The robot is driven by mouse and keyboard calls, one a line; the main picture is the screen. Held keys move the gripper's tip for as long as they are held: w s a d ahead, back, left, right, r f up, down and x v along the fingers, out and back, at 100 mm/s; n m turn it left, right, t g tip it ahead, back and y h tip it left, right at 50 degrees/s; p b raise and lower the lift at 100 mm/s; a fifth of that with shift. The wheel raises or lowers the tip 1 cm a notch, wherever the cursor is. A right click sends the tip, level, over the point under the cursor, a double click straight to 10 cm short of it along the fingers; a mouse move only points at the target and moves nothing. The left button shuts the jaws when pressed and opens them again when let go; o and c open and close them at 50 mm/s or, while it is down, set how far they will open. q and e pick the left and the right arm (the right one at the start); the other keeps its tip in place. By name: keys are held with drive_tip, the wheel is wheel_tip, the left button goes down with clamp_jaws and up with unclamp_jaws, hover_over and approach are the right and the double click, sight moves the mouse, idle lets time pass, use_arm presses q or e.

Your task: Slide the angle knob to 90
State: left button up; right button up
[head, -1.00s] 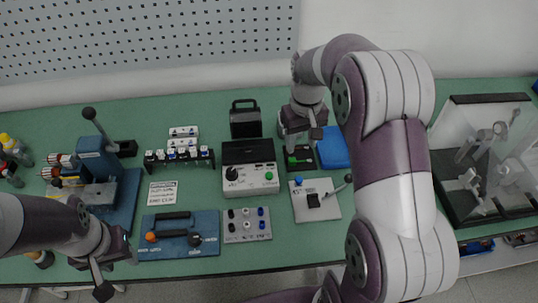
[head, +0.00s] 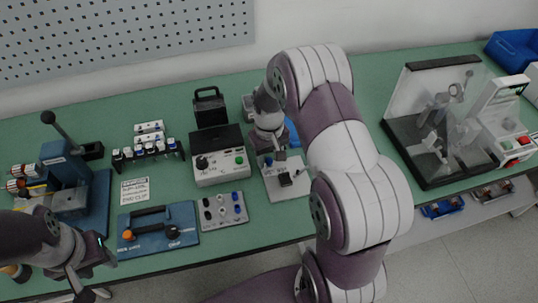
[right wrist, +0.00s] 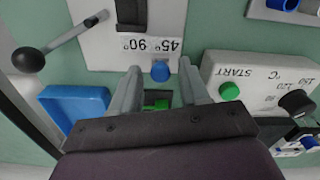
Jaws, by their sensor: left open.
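The grey plate (head: 290,192) carries a black block (head: 286,180) and a blue knob (head: 268,161). In the right wrist view the plate (right wrist: 95,52) shows upside-down labels "90°" and "45°", the black block (right wrist: 131,14) above them, and the blue knob (right wrist: 160,71) below, nearer the "45°" label. My right gripper (right wrist: 159,76) is open, its two fingers apart on either side of the blue knob in that view; contact cannot be told. In the head view my arm partly hides it. My left gripper (head: 92,272) is open and empty at the bench's front left.
A lever with a black ball (right wrist: 27,60) rises beside the plate. A START box (right wrist: 255,75) with a green button stands close by; a blue tray (right wrist: 75,103) lies on the other side. A clear-covered fixture (head: 430,125) stands at right.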

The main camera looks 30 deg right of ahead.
clamp_jaws()
drive_tip(key=shift+s+d+r+p, duration=0.15)
drive_tip(key=shift+d+p, duration=0.1)
drive_tip(key=shift+d, duration=0.35)
drive_tip(key=shift+s+d+r+p, duration=0.1)
drive_tip(key=shift+d+p, duration=0.1)
drive_tip(key=shift+d, duration=0.4)
drive_tip(key=shift+d+f, duration=0.15)
drive_tip(key=shift+o, duration=0.5)
unclamp_jaws()
drive_tip(key=shift+o, duration=0.7)
drive_tip(key=shift+s+d, duration=0.1)
wheel_tip(320, 180, up, 13)
drive_tip(key=shift+f, duration=0.15)
